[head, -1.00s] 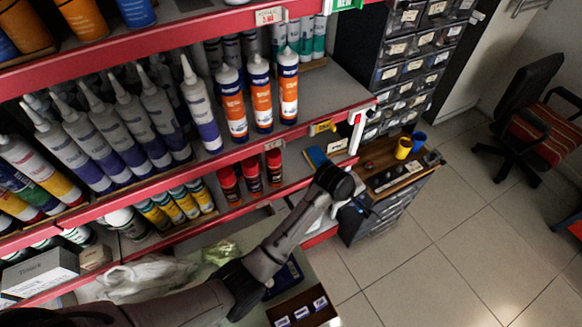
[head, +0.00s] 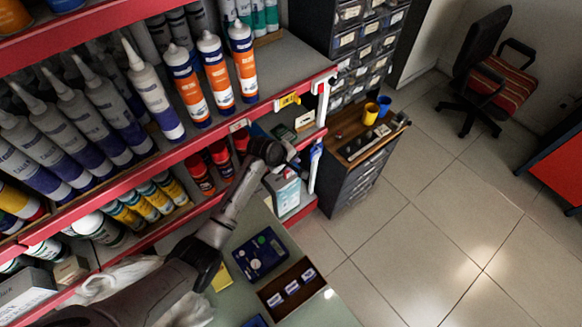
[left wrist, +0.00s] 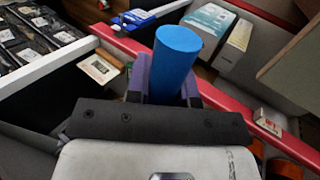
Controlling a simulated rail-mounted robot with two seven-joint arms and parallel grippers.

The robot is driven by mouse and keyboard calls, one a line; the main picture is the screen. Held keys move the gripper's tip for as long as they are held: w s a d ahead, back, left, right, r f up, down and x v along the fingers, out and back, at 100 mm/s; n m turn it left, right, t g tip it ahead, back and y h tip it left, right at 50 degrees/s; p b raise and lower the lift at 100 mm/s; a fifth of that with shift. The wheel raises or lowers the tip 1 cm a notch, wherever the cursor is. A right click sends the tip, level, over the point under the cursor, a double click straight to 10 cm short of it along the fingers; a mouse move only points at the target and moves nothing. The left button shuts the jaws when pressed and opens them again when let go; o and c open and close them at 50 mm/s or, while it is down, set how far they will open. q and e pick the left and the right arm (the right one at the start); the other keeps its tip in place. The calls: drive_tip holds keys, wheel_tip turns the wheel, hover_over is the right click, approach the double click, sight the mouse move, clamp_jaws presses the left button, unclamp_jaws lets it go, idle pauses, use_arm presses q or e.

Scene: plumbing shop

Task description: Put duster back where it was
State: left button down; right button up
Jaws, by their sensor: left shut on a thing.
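My left gripper (left wrist: 165,90) is shut around a blue cylinder (left wrist: 177,55), seen in the left wrist view with a purple-grey finger on either side. The cylinder looks like the duster's handle; no duster head can be made out. In the head view my left gripper (head: 292,160) is small and dark, at the right end of the red-edged shelves, close to a white-and-blue upright piece (head: 315,163). The grip itself is too small to see there. My right gripper is in neither view.
Red-edged shelves (head: 165,160) hold cartridges (head: 212,75) and cans. A drawer cabinet (head: 365,165) carries yellow (head: 370,113) and blue (head: 384,105) cups. A counter with a dark box (head: 290,285) lies below my arm. The tiled floor (head: 430,240) at right is open.

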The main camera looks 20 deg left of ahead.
use_arm(q)
drive_tip(key=shift+f+b, duration=0.35)
drive_tip(key=shift+f, duration=1.55)
drive_tip(key=c, duration=1)
unclamp_jaws()
drive_tip(key=shift+f, duration=0.1)
drive_tip(key=p+v, duration=0.3)
drive_tip(key=v, duration=0.9)
drive_tip(key=shift+s, duration=0.1)
